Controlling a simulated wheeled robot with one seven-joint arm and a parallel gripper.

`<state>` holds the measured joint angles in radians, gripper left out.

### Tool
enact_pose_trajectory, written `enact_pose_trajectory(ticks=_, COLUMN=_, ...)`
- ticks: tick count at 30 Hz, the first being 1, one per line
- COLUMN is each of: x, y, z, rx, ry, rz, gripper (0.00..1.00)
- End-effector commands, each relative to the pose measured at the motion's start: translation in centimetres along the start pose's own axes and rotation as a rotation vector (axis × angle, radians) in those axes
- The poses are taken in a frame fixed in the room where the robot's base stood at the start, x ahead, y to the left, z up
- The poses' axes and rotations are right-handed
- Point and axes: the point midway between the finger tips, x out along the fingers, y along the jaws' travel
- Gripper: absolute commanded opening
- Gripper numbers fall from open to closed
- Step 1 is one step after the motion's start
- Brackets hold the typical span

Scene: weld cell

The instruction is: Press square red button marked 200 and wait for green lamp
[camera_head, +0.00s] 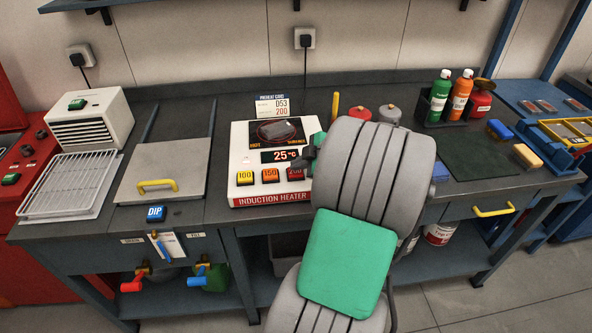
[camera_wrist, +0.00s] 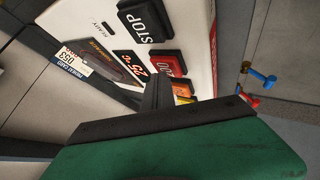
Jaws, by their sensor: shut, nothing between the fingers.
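The white induction heater (camera_head: 240,190) stands on the bench, its display (camera_head: 281,155) reading 25 °C. Its square buttons run yellow 100 (camera_head: 245,178), orange 150 (camera_head: 270,175) and red 200 (camera_head: 295,173). In the wrist view the red button (camera_wrist: 170,64) lies between the black STOP button (camera_wrist: 145,20) and the orange one (camera_wrist: 180,88). My gripper (camera_wrist: 157,78) is shut and empty, its dark tips close to the red button; I cannot tell whether they touch. A READY label (camera_wrist: 99,30) shows on the panel, with no green light visible. My arm hides the heater's right side in the head view.
Left are a lidded tank (camera_head: 165,165), a blue DIP button (camera_head: 155,213) and a wire rack (camera_head: 70,185). Right are bottles (camera_head: 460,95) and a dark green mat (camera_head: 478,155).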

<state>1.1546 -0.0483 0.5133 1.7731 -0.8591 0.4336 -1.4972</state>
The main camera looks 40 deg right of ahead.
Motion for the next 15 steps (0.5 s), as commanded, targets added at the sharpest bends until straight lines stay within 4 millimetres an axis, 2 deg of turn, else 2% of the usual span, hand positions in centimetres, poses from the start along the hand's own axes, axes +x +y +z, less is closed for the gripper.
enact_pose_trajectory(ticks=6, x=-0.90, y=0.63, z=-0.63, rx=0.000, ry=0.000, rz=-0.001, gripper=0.00)
enact_pose_trajectory(ticks=15, x=-0.95, y=0.68, z=-0.69, rx=0.000, ry=0.000, rz=0.000, gripper=0.00)
